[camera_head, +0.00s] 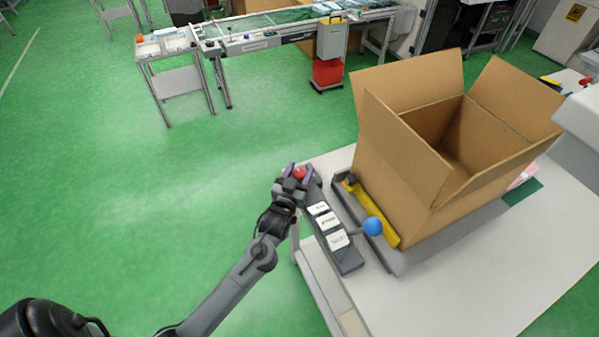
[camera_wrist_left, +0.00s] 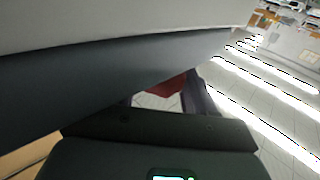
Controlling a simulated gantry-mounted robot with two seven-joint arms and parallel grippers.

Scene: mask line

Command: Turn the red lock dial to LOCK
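The red lock dial (camera_head: 299,173) sits at the far end of a dark grey control panel (camera_head: 347,258) on the table's left edge. My left gripper (camera_head: 297,174) is at the dial, with one finger on each side of it. In the left wrist view, a red piece of the dial (camera_wrist_left: 170,92) shows between the fingers, close to the right one; the dark panel underside hides much of it. I cannot tell whether both fingers press on it. The dial's pointer and LOCK mark are hidden or too small to read. My right gripper is out of view.
The panel carries several white labels (camera_head: 328,221). Beside it are a blue ball-ended lever (camera_head: 372,226) and a yellow bar (camera_head: 378,222). A large open cardboard box (camera_head: 405,150) stands right of them. The white table (camera_head: 480,275) is bare at front right.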

